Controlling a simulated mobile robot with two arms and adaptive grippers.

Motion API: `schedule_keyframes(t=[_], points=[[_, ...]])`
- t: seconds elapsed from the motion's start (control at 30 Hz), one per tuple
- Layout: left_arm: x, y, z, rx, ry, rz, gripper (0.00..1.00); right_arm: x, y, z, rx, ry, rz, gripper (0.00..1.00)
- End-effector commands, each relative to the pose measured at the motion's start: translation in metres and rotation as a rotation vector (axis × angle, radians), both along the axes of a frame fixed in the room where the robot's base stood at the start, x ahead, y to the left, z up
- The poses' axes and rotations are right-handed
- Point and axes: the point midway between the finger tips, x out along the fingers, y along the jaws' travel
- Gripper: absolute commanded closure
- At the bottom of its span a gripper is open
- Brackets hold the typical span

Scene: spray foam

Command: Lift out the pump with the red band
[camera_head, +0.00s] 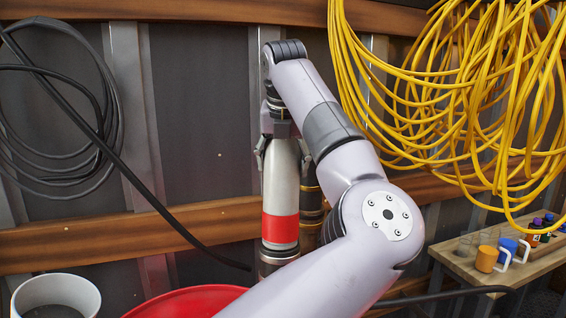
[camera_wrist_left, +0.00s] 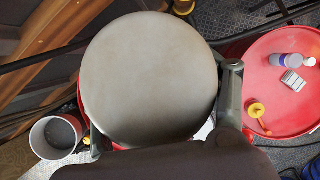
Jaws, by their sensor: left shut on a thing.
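The pump with the red band (camera_head: 281,199) is a pale upright cylinder in the middle of the head view, with a wide red band on its lower part and a dark, metallic lower end. My left gripper (camera_head: 280,152) is around its upper part and shut on it. In the left wrist view the pump's round grey top (camera_wrist_left: 150,80) fills the middle, between the fingers of my left gripper (camera_wrist_left: 162,110). A second dark cylinder with gold rings (camera_head: 311,208) stands just behind it, partly hidden by my arm. My right gripper is in neither view.
A red round surface (camera_head: 185,303) lies low in front; a red round top (camera_wrist_left: 285,110) with small items shows in the wrist view. A white bucket (camera_head: 55,293) stands at lower left. Yellow cable (camera_head: 450,90) hangs at right above a wooden shelf (camera_head: 462,261) with cups.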

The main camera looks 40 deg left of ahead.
Motion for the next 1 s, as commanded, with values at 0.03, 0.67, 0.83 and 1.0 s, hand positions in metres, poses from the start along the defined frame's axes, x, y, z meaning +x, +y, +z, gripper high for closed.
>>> schedule_keyframes(t=[0.03, 0.67, 0.83, 1.0], points=[[0.001, -0.002, 0.0, -0.009, -0.004, 0.002, 0.9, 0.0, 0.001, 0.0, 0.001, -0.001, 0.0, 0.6], [0.0, 0.0, 0.039, 0.008, -0.022, 0.003, 0.97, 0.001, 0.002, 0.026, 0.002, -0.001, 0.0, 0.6], [0.001, 0.0, 0.05, 0.013, -0.022, 0.0, 0.96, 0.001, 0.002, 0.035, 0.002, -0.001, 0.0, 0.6], [0.001, 0.0, 0.061, 0.012, -0.021, -0.001, 0.96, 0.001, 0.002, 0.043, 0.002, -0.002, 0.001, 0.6]])
